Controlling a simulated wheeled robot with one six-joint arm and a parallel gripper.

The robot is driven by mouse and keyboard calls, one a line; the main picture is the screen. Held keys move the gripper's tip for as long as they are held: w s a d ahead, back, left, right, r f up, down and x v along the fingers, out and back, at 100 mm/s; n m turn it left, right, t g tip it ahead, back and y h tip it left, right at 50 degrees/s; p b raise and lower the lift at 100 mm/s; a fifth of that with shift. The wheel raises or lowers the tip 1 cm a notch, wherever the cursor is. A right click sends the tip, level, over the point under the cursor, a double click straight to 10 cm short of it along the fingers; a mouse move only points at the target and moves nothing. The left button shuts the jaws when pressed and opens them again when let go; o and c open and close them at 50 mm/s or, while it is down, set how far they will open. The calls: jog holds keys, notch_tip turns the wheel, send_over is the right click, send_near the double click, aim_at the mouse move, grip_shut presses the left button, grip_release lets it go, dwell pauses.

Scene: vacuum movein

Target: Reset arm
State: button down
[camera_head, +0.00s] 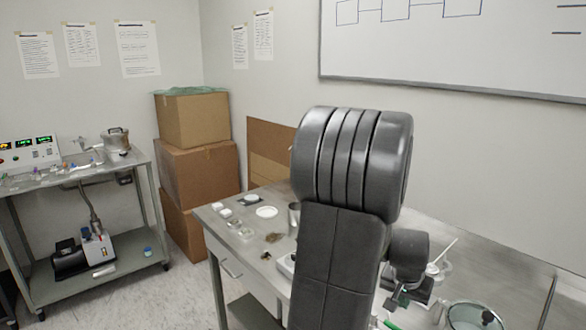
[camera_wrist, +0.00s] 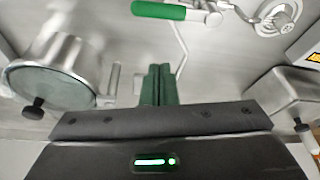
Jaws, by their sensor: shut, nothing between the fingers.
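My gripper (camera_wrist: 158,84) shows in the wrist view with its two dark green fingers closed together and nothing between them. It points over a steel surface, beside a steel chamber (camera_wrist: 85,45) with a round glass window on the left. A green-handled lever (camera_wrist: 158,11) lies beyond the fingertips, apart from them. In the head view my arm stands bent in front of the steel table (camera_head: 500,262) and hides much of its middle; the fingertips are not clear there.
A round glass-topped vessel (camera_head: 468,318) stands at the table's lower right. Small dishes and a white disc (camera_head: 266,212) lie on its left part. Stacked cardboard boxes (camera_head: 200,170) stand behind. A steel cart (camera_head: 88,172) with instruments is at left, with open floor between.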

notch_tip(320, 180, up, 3)
notch_tip(320, 180, up, 7)
send_over(393, 326)
jog(key=w+d, duration=0.1)
jog(key=w, duration=0.1)
jog(key=x, duration=0.7)
jog(key=s+x, duration=0.1)
jog(key=x, duration=0.3)
jog(key=shift+d+f+b, duration=0.2)
jog(key=shift+d+b, duration=0.1)
jog(key=shift+b, duration=0.1)
jog(key=shift+s+a+f+b, duration=0.35)
jog(key=shift+s+a+f, duration=0.05)
jog(key=shift+s+a, duration=0.2)
jog(key=shift+s+a+f+b, duration=0.3)
jog(key=shift+s+a+f, duration=0.05)
jog(key=shift+s+a, duration=0.25)
jog(key=shift+s+a+r+p, duration=0.4)
jog(key=shift+s+a, duration=0.2)
jog(key=shift+s, duration=0.15)
jog(key=shift+w+d+p, duration=1)
jog(key=shift+w+p, duration=0.15)
jog(key=shift+w, duration=0.05)
notch_tip(393, 326, up, 11)
jog(key=b, duration=0.1)
jog(key=shift+s+a, duration=0.2)
jog(key=shift+s, duration=0.1)
jog(key=shift+r, duration=0.1)
